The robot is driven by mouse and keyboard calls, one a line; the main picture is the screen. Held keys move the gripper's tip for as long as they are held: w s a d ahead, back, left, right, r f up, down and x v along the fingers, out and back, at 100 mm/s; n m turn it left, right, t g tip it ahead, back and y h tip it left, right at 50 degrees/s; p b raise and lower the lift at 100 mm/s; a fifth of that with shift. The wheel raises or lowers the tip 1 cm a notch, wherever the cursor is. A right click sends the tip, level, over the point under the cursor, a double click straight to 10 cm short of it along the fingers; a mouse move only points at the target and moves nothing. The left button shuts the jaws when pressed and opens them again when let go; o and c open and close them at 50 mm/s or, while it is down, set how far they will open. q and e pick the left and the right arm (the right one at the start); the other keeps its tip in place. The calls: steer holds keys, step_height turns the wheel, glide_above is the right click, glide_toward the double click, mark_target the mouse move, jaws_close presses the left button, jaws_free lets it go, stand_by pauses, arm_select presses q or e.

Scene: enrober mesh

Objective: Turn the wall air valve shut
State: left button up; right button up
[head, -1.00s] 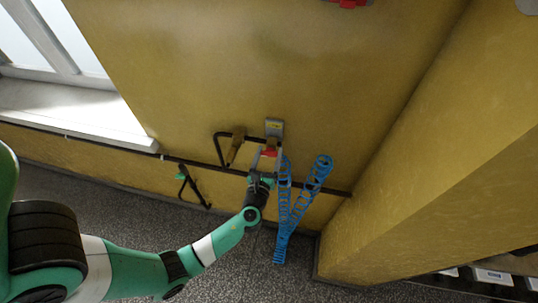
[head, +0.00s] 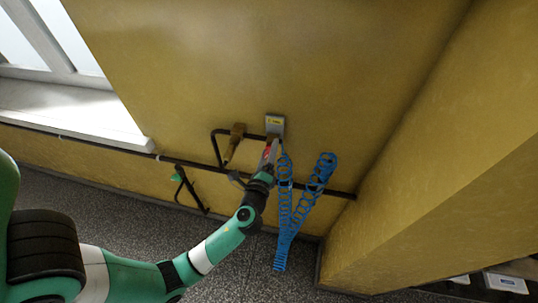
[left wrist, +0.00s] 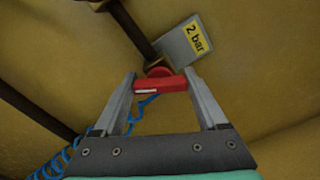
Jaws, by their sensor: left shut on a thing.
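The red valve handle (head: 267,151) is on the wall pipe, just below a grey plate (head: 275,124). In the left wrist view the red handle (left wrist: 161,85) lies crosswise between the two finger ends, and the plate (left wrist: 185,45) reads "2 bar". My left gripper (head: 269,158) is shut on the handle; in the left wrist view its fingers (left wrist: 161,88) are at the handle's two ends. The gripper partly hides the handle in the head view. My right gripper is in neither view.
Blue coiled hose (head: 284,195) hangs right beside my left gripper. A dark pipe (head: 200,161) runs along the yellow wall, with a brass-coloured fitting (head: 233,143) to the left. A small green-handled fitting (head: 179,174) sits lower left. A wall corner stands at right.

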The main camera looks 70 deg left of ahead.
arm_select(q)
steer(key=n+b, duration=0.3)
steer(key=n, duration=0.2)
steer(key=shift+f+n, duration=0.1)
steer(key=shift+n, duration=0.3)
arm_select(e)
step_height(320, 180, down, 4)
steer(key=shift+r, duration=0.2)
arm_select(q)
steer(key=o, duration=1.3)
